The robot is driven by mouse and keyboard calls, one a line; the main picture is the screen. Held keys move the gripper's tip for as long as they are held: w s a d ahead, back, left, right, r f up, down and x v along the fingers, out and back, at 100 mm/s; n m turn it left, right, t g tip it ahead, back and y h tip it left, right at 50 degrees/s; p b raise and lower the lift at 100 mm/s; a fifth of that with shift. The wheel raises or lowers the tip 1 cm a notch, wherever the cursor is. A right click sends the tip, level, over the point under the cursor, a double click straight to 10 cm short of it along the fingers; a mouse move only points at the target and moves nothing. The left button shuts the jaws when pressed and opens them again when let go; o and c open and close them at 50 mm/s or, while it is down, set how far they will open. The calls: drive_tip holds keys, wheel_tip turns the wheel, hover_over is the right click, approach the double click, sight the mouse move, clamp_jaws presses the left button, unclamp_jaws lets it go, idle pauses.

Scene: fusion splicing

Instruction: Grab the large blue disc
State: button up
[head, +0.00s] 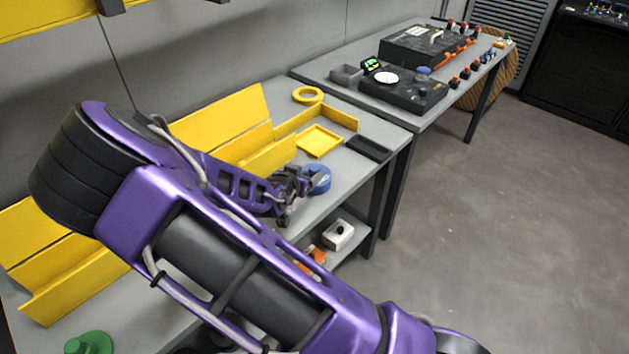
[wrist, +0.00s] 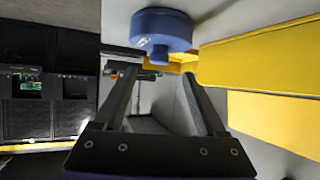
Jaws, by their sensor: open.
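The large blue disc (head: 318,181) rests on the grey table, near its front edge. In the wrist view the blue disc (wrist: 160,28) is a thick round body with a small pale mark on its side, at the top centre. My gripper (head: 303,183) is close to the disc on its left in the head view and hides part of it. In the wrist view my gripper (wrist: 160,74) is open, and nothing is between its two dark fingers. The disc appears just beyond and above the fingertips; I cannot tell whether they touch.
A yellow square tray (head: 320,141), a yellow ring (head: 307,95) and a black tray (head: 368,148) lie behind the disc. Yellow angled racks (head: 222,127) stand along the wall. A green object (head: 90,343) is at bottom left. A white box (head: 338,233) is on the lower shelf.

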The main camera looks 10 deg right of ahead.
sight(314, 168)
drive_tip(key=x, duration=0.5)
drive_tip(key=shift+w+d+f, duration=0.15)
drive_tip(key=shift+w+d, duration=0.1)
drive_tip(key=shift+w, duration=0.05)
clamp_jaws()
